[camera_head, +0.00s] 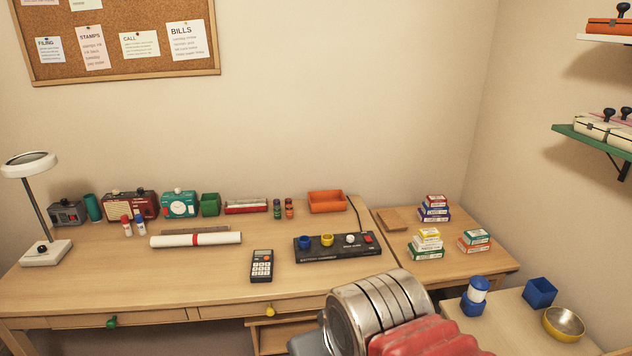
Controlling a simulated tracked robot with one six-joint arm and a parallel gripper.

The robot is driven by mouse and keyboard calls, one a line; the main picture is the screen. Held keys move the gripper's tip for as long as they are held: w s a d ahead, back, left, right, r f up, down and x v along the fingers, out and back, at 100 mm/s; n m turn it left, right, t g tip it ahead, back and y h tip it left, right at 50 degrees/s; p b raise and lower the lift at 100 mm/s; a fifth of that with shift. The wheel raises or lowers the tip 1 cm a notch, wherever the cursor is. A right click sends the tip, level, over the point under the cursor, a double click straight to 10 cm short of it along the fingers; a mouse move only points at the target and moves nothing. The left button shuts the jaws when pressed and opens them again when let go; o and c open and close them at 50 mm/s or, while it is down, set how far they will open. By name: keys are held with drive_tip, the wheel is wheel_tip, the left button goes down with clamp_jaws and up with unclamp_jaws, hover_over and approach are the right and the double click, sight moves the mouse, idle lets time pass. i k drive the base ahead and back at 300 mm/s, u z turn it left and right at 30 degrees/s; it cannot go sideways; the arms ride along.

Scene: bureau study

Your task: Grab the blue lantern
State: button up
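The blue lantern (474,297) stands upright on the light wooden surface at the lower right. It has a blue base, a pale white middle and a blue top. Part of my arm, a ringed metal cylinder with a red ribbed piece, fills the bottom centre, to the left of the lantern in the picture. A clear gap shows between this part and the lantern. I cannot make out fingertips, so I cannot tell whether my gripper is open or shut. Nothing is seen touching the lantern.
A blue open box (539,293) and a brass bowl (563,324) stand to the lantern's right. Stacked small boxes (428,244) sit on the side desk behind it. A black panel (338,246) and a calculator (262,266) lie on the main desk. Bare surface lies in front of the lantern.

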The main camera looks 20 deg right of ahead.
sight(474, 298)
drive_tip(key=z, duration=0.4)
drive_tip(key=i, duration=0.6)
drive_tip(key=z, duration=0.7)
drive_tip(key=i, duration=0.6)
drive_tip(key=z, duration=0.35)
